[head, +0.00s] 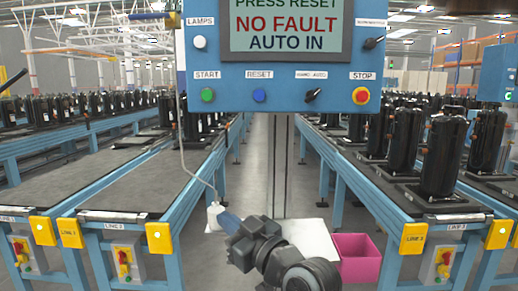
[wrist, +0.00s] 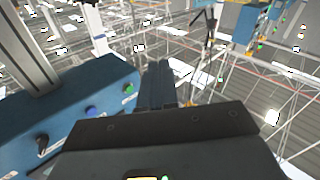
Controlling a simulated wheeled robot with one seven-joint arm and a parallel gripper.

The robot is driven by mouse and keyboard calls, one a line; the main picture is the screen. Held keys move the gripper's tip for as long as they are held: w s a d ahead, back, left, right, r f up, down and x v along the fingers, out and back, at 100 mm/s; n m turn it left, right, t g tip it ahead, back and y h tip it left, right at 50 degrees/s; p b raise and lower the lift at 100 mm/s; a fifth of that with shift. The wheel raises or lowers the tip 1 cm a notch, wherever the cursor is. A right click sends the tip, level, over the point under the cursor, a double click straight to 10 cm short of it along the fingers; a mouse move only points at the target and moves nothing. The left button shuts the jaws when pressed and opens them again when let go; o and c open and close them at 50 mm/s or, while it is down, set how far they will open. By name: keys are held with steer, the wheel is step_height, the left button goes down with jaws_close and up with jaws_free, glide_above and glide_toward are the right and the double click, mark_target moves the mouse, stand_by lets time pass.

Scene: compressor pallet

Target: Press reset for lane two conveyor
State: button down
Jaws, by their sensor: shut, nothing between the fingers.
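The blue control panel (head: 290,75) hangs at the top centre of the head view. Its screen (head: 287,27) reads "PRESS RESET", "NO FAULT", "AUTO IN". The blue RESET button (head: 259,95) sits between the green START button (head: 207,95) and the black hand/auto selector (head: 312,95). The red STOP button (head: 361,95) is at the right. My gripper (head: 226,219) is shut and empty, well below the panel in the head view. In the wrist view, the shut fingers (wrist: 158,75) show right of the panel, apart from its blue button (wrist: 91,112) and green button (wrist: 128,87).
Conveyors with black compressors stand on both sides, bearing yellow line boxes (head: 413,238) and switch boxes (head: 127,258). A white object (head: 214,216) hangs on a cord beside my gripper. A pink bin (head: 356,258) is right of my arm. The aisle behind is clear.

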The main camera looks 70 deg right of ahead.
mark_target(262, 97)
steer(key=d+r+n, duration=0.1)
steer(key=d+r, duration=0.4)
steer(key=r, duration=0.3)
steer(key=d+r+n+t+h, duration=0.1)
steer(key=d+r, duration=0.3)
steer(key=r, duration=0.4)
steer(key=s+d+r+n+t+p, duration=0.1)
steer(key=d+r, duration=0.4)
steer(key=r, duration=0.3)
steer(key=shift+d, duration=0.3)
steer(key=shift+d, duration=0.1)
steer(key=shift+w+d+b, duration=0.25)
steer(key=shift+w+d, duration=0.3)
steer(key=shift+d, duration=0.75)
steer(key=shift+w+d+b, duration=0.3)
steer(key=shift+w+d, duration=0.2)
steer(key=shift+d, duration=0.85)
steer(key=shift+w+d+b, duration=0.25)
steer(key=shift+w+d, duration=0.3)
steer(key=shift+d, duration=0.75)
steer(key=shift+d, duration=0.1)
steer(key=shift+w+d+b, duration=0.15)
steer(key=shift+d+b, duration=0.15)
steer(key=shift+b, duration=0.05)
